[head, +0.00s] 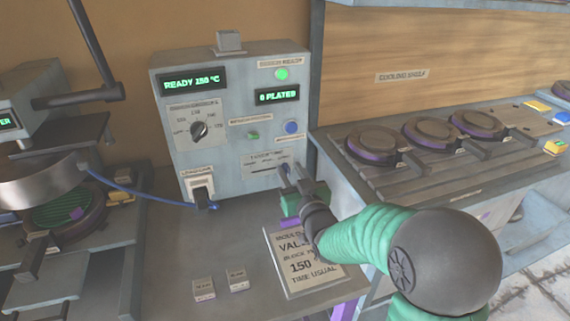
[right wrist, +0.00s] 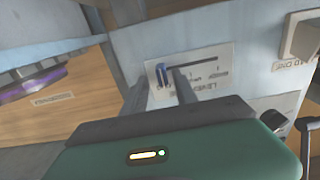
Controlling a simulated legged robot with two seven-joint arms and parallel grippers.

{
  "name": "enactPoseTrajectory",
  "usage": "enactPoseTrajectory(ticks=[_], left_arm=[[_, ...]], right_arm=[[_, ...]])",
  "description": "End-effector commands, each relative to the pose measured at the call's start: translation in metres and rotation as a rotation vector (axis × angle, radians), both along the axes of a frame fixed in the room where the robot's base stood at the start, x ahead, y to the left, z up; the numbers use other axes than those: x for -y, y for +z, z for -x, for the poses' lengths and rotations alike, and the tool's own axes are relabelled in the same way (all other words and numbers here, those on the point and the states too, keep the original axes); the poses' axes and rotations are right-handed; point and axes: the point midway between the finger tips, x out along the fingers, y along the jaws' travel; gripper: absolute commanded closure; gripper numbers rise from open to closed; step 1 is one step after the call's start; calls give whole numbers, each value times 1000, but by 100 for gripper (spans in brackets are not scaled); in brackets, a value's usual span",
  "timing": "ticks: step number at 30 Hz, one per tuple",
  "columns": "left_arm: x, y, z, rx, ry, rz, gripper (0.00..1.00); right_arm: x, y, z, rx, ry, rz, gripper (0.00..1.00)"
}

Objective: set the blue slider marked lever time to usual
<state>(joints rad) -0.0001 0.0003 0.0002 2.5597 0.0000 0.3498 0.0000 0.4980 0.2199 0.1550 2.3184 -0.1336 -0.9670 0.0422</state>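The grey control box (head: 222,128) stands at the back. Its slider panel (head: 258,162) has a dark slot; the panel also shows in the right wrist view (right wrist: 213,68). The blue slider (right wrist: 162,74) is at the slot's left end in that view, which is its right end in the head view. My right gripper (head: 291,172) is in front of this end of the panel. Its two fingers are apart, with the slider showing between them in the right wrist view (right wrist: 160,92); I cannot tell whether they touch it. My left gripper is not in view.
A card (head: 300,264) reading "150" and "TIME USUAL" lies on the bench below my right gripper. A round dial (head: 199,129), a blue button (head: 291,127) and a blue cable (head: 135,189) are nearby. Presses stand left; round dark moulds (head: 371,148) sit on the right shelf.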

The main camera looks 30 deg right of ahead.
Motion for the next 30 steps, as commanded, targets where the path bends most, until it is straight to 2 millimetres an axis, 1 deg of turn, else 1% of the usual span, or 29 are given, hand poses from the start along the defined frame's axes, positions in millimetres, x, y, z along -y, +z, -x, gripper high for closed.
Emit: enactPoseTrajectory(ticks=[5,6,12,14,30], left_arm=[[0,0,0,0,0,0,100],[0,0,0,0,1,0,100],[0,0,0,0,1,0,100],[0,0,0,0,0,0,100],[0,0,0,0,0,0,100]], right_arm=[[-1,0,-1,0,1,1,65],[-1,0,-1,0,1,1,67],[1,-1,-2,-1,1,0,93],[0,-1,-2,-1,1,0,100],[1,-2,-2,-3,0,-2,100]])
